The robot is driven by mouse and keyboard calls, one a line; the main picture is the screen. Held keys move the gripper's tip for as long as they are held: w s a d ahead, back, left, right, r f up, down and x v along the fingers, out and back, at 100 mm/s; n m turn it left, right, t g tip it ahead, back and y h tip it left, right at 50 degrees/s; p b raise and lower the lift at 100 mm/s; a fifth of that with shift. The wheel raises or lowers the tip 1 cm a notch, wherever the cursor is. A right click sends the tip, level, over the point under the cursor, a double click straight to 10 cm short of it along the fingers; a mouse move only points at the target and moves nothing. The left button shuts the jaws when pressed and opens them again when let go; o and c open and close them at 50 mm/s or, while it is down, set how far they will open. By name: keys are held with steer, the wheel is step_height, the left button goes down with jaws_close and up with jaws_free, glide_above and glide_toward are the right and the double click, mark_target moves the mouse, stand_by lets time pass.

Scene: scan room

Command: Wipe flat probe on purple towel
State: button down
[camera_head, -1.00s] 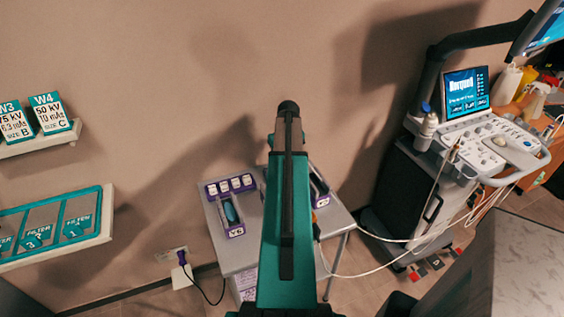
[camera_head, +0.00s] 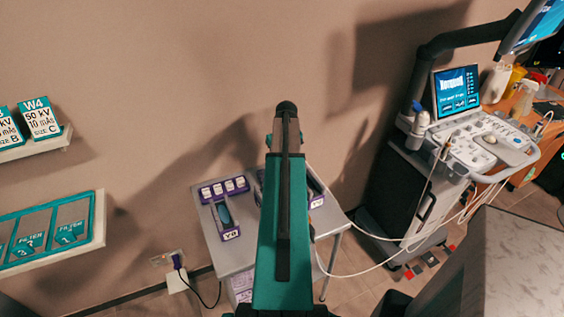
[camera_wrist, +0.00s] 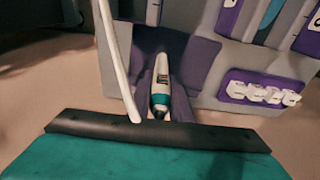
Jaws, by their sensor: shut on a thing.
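My gripper (camera_wrist: 160,112) shows at the lower middle of the wrist view and is shut on the flat probe (camera_wrist: 162,80), a slim white body with a teal and black end. The fingertips are dark and hard to make out. The purple towel (camera_wrist: 205,55) lies on the grey table behind the probe in that view. I cannot tell whether the probe touches it. A white cable (camera_wrist: 112,55) runs down left of the probe. In the head view, my arm hides the gripper, probe and towel.
The grey table (camera_head: 240,258) stands against the wall with purple holders (camera_head: 223,189) on it. An ultrasound machine (camera_head: 425,185) stands to its right, with white cables (camera_head: 350,274) hanging low across the gap. Shelves (camera_head: 50,236) jut from the wall at left.

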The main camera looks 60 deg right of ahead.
steer(key=shift+r, duration=0.15)
steer(key=shift+r+p, duration=2.2)
steer(key=shift+r, duration=1.7)
steer(key=shift+w, duration=0.1)
steer(key=w+a+r+n+b, duration=0.1)
steer(key=w+a+r+n, duration=0.1)
steer(key=w+a, duration=1.05)
steer(key=w+a+r+n+b, duration=0.1)
steer(key=w+a+r+b, duration=0.15)
steer(key=w+a, duration=0.95)
steer(key=a+r+n+b, duration=0.1)
steer(key=a+r+n, duration=0.1)
steer(key=a, duration=1.7)
steer(key=w+a+r+n+b, duration=0.1)
steer(key=a+r+n, duration=0.1)
steer(key=a, duration=1.6)
steer(key=shift+a+y, duration=0.35)
steer(key=shift+y, duration=0.05)
